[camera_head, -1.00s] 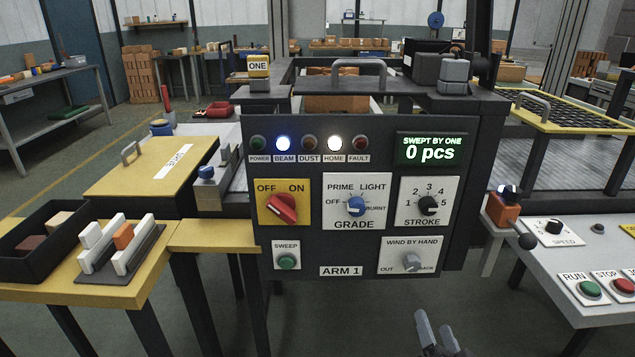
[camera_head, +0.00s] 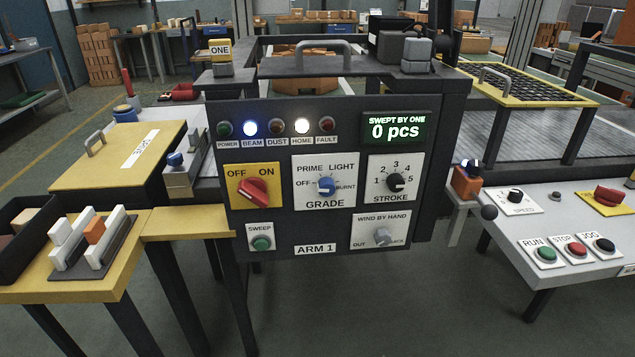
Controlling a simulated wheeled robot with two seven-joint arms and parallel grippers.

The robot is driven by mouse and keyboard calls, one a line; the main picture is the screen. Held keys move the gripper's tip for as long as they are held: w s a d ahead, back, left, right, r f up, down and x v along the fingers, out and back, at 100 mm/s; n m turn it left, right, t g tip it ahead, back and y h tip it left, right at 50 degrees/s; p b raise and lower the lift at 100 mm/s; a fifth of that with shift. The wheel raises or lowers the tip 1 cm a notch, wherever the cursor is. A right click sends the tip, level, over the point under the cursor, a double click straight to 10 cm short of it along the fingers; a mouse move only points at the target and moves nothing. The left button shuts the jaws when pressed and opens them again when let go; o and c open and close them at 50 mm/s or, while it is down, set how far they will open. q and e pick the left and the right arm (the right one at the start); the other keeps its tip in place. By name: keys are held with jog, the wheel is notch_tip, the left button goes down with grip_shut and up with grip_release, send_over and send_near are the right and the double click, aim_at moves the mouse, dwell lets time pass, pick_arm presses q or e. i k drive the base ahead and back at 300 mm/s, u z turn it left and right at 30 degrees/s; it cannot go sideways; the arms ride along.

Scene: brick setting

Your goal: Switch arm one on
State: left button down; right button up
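The ARM 1 panel (camera_head: 334,225) stands upright in the middle of the view. Its red OFF/ON rotary switch (camera_head: 252,192) sits on a yellow plate (camera_head: 236,199) at the panel's left. The red handle slants from upper left, the OFF side, to lower right. Above it, the POWER lamp (camera_head: 225,129) is dark green and looks unlit. The BEAM lamp (camera_head: 250,128) glows blue-white and the HOME lamp (camera_head: 302,125) glows white. The display (camera_head: 396,129) reads "SWEPT BY ONE 0 pcs". Neither of my grippers is in view.
The panel also has a GRADE knob (camera_head: 325,185), a STROKE knob (camera_head: 395,182), a green SWEEP button (camera_head: 261,243) and a WIND BY HAND knob (camera_head: 381,236). A yellow table (camera_head: 60,290) stands left, a control desk (camera_head: 520,225) right. The floor before the panel is clear.

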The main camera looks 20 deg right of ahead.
aim_at(254, 189)
jog(key=k, duration=0.5)
jog(key=u, duration=1.75)
jog(key=i, duration=1.15)
jog(key=z, duration=1.75)
